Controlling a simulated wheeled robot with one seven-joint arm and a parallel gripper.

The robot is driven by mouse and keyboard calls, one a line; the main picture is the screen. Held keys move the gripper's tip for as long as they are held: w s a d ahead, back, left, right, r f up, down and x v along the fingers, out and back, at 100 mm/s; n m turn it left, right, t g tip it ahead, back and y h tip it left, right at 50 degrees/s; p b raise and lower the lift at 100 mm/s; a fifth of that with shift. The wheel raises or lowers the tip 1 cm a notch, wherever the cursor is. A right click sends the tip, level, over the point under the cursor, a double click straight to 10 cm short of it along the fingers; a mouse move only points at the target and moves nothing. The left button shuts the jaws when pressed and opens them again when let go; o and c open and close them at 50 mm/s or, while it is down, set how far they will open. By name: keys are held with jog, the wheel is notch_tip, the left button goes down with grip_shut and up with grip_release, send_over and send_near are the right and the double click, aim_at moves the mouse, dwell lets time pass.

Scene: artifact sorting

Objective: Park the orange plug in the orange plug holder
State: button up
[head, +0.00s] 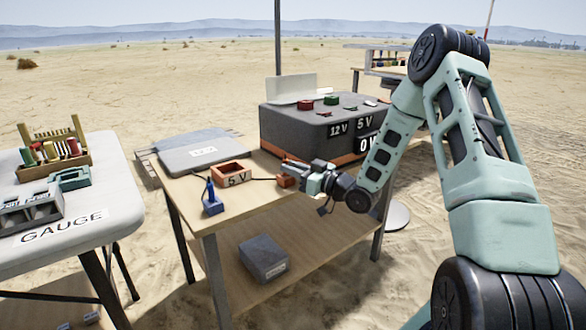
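My gripper (296,176) reaches in from the right, low over the wooden table, with its fingertips pointing left. A small orange block (285,182) shows right at the fingertips. I cannot tell whether it is the orange plug or its holder, nor whether the fingers are closed on anything. A dark cable (262,179) runs between this box and the fingertips. A blue plug (210,190) stands upright in a blue holder (213,208) near the table's front left.
A dark grey case (290,126) with voltage labels stands behind the gripper. A flat grey case (201,150) lies at the back left. A grey box (263,258) is on the lower shelf. A gauge table (110,205) stands left. The table front (250,205) is clear.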

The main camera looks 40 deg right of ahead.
jog(key=o, duration=0.3)
jog(key=shift+o, duration=0.2)
jog(key=p+v, duration=0.2)
jog(key=v, duration=1.5)
jog(key=shift+s+d+p, duration=0.2)
jog(key=shift+p, duration=0.15)
jog(key=shift+w+a+r, duration=0.1)
